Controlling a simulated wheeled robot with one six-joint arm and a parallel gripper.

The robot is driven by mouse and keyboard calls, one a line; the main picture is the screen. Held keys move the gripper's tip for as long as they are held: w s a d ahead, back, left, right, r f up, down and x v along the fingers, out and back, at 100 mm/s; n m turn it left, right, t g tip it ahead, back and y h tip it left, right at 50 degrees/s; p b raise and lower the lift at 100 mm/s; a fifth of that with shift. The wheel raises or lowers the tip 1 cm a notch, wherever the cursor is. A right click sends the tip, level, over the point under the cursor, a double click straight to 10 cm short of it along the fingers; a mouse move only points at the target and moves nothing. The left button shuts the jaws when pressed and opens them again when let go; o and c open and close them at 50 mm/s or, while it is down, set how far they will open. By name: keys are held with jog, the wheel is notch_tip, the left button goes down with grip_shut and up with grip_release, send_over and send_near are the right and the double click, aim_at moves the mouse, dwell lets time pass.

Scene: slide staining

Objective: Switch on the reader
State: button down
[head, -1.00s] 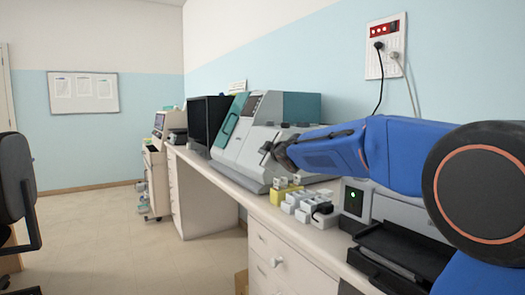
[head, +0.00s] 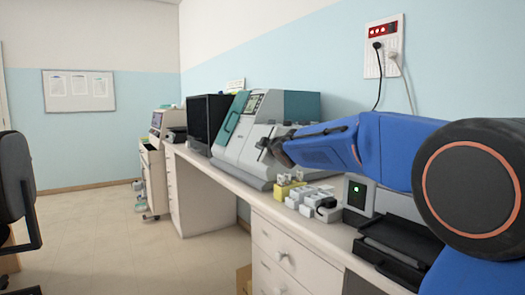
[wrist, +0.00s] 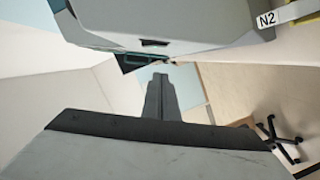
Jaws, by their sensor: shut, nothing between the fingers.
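A large grey and teal bench machine (head: 250,150) stands on the counter, with a small display (head: 254,103) on its sloped front. I cannot tell for certain whether this is the reader. My gripper (head: 268,148) is in front of the machine's right side, its fingers dark and shut with nothing between them. In the wrist view the shut fingers (wrist: 161,92) point away below the grey underside of a machine (wrist: 165,22), apart from it as far as I can see. A label "N2" (wrist: 266,20) shows at that machine's right. No switch is clearly visible.
Small white and yellow blocks (head: 310,197) sit on the counter below my arm. A box with a green light (head: 357,193) and a black tray (head: 400,240) are at the right. A dark monitor (head: 207,120) stands farther back. The floor at left is clear beside a chair (head: 15,185).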

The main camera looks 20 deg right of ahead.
jog(key=s+r, duration=0.1)
jog(key=s, duration=0.9)
jog(key=shift+d, duration=0.3)
jog(key=shift+s, duration=0.1)
